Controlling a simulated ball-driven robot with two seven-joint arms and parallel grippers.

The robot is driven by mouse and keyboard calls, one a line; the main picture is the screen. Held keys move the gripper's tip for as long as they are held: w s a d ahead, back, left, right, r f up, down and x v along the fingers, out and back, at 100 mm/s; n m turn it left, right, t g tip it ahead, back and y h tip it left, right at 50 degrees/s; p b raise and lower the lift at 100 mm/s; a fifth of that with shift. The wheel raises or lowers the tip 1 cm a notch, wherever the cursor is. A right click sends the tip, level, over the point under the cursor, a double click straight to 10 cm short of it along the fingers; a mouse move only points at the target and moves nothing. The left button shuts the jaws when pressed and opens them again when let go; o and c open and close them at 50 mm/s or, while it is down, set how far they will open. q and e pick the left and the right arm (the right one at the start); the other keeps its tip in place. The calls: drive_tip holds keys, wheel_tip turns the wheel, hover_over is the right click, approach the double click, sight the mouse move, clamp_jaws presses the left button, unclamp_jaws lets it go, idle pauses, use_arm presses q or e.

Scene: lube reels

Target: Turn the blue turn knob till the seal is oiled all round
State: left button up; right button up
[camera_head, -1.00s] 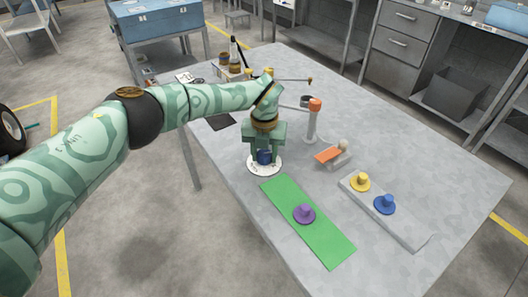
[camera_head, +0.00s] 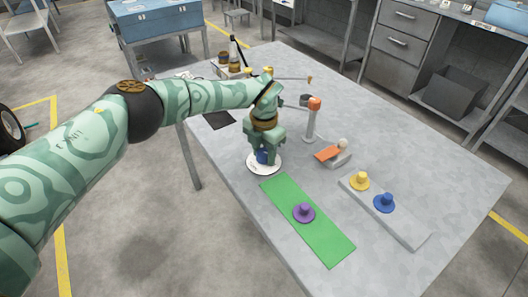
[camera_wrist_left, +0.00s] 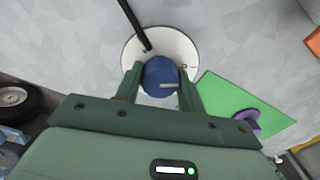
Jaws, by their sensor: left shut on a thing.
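The blue turn knob (camera_head: 262,157) stands on a round white plate (camera_head: 264,168) at the near left part of the table. My left gripper (camera_head: 262,150) comes down over it from above and is shut on it. In the left wrist view the knob (camera_wrist_left: 160,77) sits between the two fingers, with a pale mark on its top. The white plate (camera_wrist_left: 190,50) shows around it, and a dark rod (camera_wrist_left: 132,22) reaches to the plate near the knob. I cannot make out a seal or oil on it. My right gripper is not in view.
A green mat (camera_head: 325,236) with a purple knob (camera_head: 304,212) lies in front. A grey tray (camera_head: 408,226) holds a yellow knob (camera_head: 360,181) and a blue knob (camera_head: 384,203). An orange-topped post (camera_head: 314,105) and an orange pad (camera_head: 327,154) stand to the right of my gripper.

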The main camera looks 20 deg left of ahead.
sight(264, 152)
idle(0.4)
use_arm(q)
drive_tip(key=o, duration=1)
drive_tip(key=shift+c, duration=0.2)
wheel_tip(264, 152, up, 16)
drive_tip(key=p, duration=0.4)
drive_tip(key=shift+r, duration=0.15)
